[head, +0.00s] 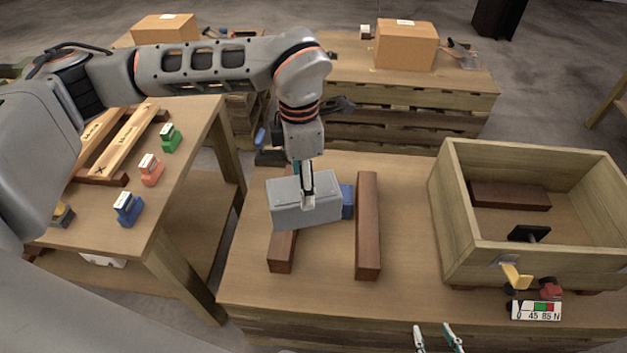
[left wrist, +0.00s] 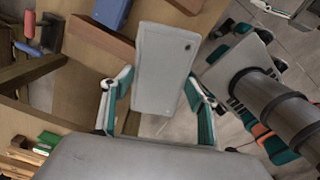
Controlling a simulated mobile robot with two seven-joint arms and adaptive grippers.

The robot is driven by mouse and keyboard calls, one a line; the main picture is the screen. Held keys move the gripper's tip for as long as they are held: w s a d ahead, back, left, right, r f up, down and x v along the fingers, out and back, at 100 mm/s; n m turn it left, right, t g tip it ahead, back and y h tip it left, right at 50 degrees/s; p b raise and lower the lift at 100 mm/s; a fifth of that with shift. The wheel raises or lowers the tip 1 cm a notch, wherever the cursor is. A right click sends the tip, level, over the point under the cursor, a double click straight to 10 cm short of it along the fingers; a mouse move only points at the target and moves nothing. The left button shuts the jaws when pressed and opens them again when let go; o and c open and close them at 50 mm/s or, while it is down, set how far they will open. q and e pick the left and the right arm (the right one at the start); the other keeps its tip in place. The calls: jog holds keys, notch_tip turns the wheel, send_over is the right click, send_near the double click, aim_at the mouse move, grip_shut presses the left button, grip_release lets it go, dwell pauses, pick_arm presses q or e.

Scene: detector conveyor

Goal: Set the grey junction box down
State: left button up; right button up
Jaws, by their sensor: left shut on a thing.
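The grey junction box (head: 300,213) is in my left gripper (head: 307,190), with the fingers on either side of it. In the left wrist view the box (left wrist: 163,70) shows between the two teal-padded fingers. In the head view it covers part of the left brown wooden bar (head: 282,253), and its right end is close to the right brown bar (head: 368,228). I cannot tell whether it touches the left bar. My right gripper (head: 439,340) shows only its fingertips at the bottom edge, spread apart with nothing between them.
A blue object (head: 347,202) is partly hidden behind the box. A wooden crate (head: 455,228) stands at the right, with a small meter (head: 536,311) in front. A side table at left holds coloured stamp-like items (head: 128,208). The tabletop between right bar and crate is clear.

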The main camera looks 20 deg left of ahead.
pick_arm(q)
jog(key=a+m, duration=0.1)
jog(key=m, duration=0.1)
jog(key=r+m, duration=0.1)
jog(key=m, duration=0.1)
jog(key=s+a+r+m, duration=0.1)
jog(key=m, duration=0.2)
jog(key=shift+s+a+r, duration=0.1)
jog(key=shift+a+r, duration=0.15)
jog(key=shift+a, duration=0.1)
jog(key=m, duration=0.1)
jog(key=a+r+m, duration=0.1)
jog(key=m, duration=0.1)
jog(key=s+a+m, duration=0.1)
jog(key=m, duration=0.1)
jog(key=shift+r, duration=0.4)
jog(key=s+a+r+m, duration=0.1)
jog(key=m, duration=0.3)
jog(key=s+a+r+m, duration=0.1)
jog(key=m, duration=0.3)
jog(key=a+r+m, duration=0.1)
jog(key=a+m, duration=0.1)
jog(key=m, duration=0.2)
jog(key=shift+s+r, duration=0.1)
jog(key=shift+s, duration=0.3)
